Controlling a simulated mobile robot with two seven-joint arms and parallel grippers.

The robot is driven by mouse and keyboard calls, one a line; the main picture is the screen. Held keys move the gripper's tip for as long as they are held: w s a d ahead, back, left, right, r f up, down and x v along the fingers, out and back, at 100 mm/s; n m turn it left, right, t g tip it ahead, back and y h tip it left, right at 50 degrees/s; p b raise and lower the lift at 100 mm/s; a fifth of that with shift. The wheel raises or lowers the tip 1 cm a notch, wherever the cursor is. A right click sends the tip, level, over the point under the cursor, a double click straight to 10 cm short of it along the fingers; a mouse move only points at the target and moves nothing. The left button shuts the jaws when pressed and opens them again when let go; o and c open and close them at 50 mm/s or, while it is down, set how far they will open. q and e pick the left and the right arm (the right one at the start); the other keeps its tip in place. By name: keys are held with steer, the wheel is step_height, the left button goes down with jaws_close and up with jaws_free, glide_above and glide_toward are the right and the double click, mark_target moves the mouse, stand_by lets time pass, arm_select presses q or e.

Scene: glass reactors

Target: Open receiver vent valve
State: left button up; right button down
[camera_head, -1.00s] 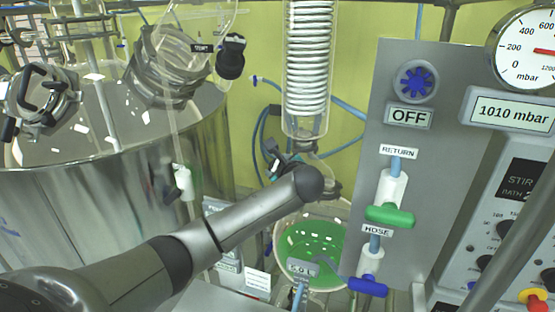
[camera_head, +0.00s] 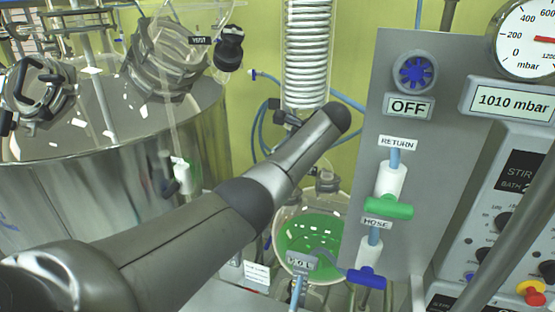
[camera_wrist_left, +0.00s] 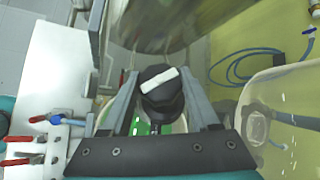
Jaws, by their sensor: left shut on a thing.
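My left gripper (camera_wrist_left: 160,85) is in the left wrist view, its two grey fingers on either side of a black knob (camera_wrist_left: 158,97) with a white bar across its top. It is shut on this knob. Green liquid (camera_wrist_left: 143,127) shows below the knob. In the head view the receiver flask (camera_head: 310,240) holds green liquid, its neck partly behind my left arm (camera_head: 270,195). The gripper's fingers and the held knob cannot be made out there. My right gripper is in neither view.
A grey panel (camera_head: 400,240) with a green-handled RETURN valve (camera_head: 388,208) and a blue-handled HOSE valve (camera_head: 367,278) stands right of my arm. The glass condenser (camera_head: 307,60) hangs above. A large steel vessel (camera_head: 90,200) is at left. Blue tubing (camera_head: 258,135) runs along the wall.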

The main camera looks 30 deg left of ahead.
arm_select(q)
steer(key=shift+f+n+g+h+b, duration=0.1)
steer(key=shift+n+g+h+b, duration=0.25)
steer(key=shift+n+g, duration=0.4)
stand_by(0.4)
steer(key=o, duration=1.4)
steer(key=shift+a, duration=0.1)
steer(key=shift+m+t+p, duration=0.4)
steer(key=shift+m+t, duration=0.25)
